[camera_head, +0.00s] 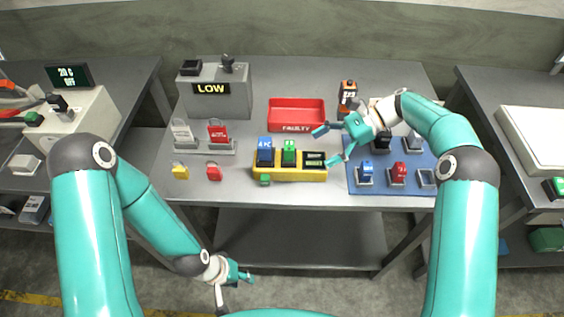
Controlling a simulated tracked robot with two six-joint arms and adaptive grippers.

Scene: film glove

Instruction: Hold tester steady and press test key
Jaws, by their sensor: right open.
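The tester appears to be the yellow unit (289,178) at the table's front middle. A blue block (265,152) and a green block (289,153) stand in it, beside a small dark display (314,159). A small green piece (265,180), perhaps the test key, is at its front left. My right gripper (327,146) is open and empty, just right of the tester, with its fingers spread towards it. My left gripper (239,295) is low, in front of the table edge and apart from the tester, with its fingers spread and empty.
A red tray (296,114) marked FAULTY lies behind the tester. A grey box (214,94) reading LOW stands back left. A blue mat (401,187) with several switch-like parts lies right. An orange-black device (347,94) stands behind my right gripper.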

